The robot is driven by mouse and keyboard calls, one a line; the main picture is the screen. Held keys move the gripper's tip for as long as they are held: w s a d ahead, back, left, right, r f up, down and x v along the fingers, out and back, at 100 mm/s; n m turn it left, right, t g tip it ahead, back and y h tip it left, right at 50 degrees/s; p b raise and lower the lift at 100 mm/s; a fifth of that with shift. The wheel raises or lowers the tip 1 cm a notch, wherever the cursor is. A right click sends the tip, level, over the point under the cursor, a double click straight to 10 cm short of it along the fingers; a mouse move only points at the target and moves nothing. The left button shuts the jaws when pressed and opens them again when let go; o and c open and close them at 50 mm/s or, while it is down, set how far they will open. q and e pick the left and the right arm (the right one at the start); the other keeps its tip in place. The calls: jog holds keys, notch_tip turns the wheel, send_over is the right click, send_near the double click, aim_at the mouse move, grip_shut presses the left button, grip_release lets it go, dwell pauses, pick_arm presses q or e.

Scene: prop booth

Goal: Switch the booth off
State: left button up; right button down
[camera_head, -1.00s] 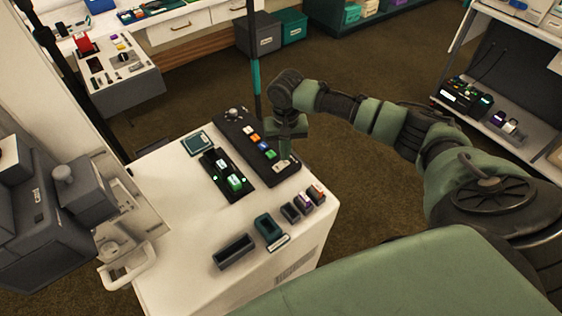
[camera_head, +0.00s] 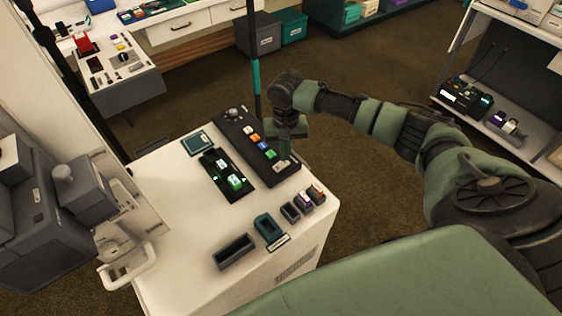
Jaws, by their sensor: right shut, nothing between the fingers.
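A long black control panel (camera_head: 231,123) lies on the white counter (camera_head: 190,245), with a knob (camera_head: 233,113) at its far end. A row of coloured buttons runs along it: white, orange, blue and a green button (camera_head: 270,154). A pale switch or button (camera_head: 281,168) sits near its close end. My right gripper (camera_head: 284,159) is shut and empty. It points down at this near end, with its tip just above or touching the panel; I cannot tell which. My left gripper is not in view.
Left of the panel is a black box (camera_head: 238,195) with lit green parts and a teal pad (camera_head: 197,143). Dark trays (camera_head: 235,251) and small holders (camera_head: 290,212) stand near the counter's front. A thin dark pole (camera_head: 255,70) rises behind the panel.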

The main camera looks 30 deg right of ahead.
jog(key=shift+s+f, duration=0.1)
jog(key=shift+f, duration=0.85)
dwell(0.4)
jog(key=shift+r+p, duration=0.7)
jog(key=shift+p, duration=0.1)
notch_tip(320, 180, up, 6)
jog(key=p, duration=0.7)
jog(key=shift+f, duration=0.25)
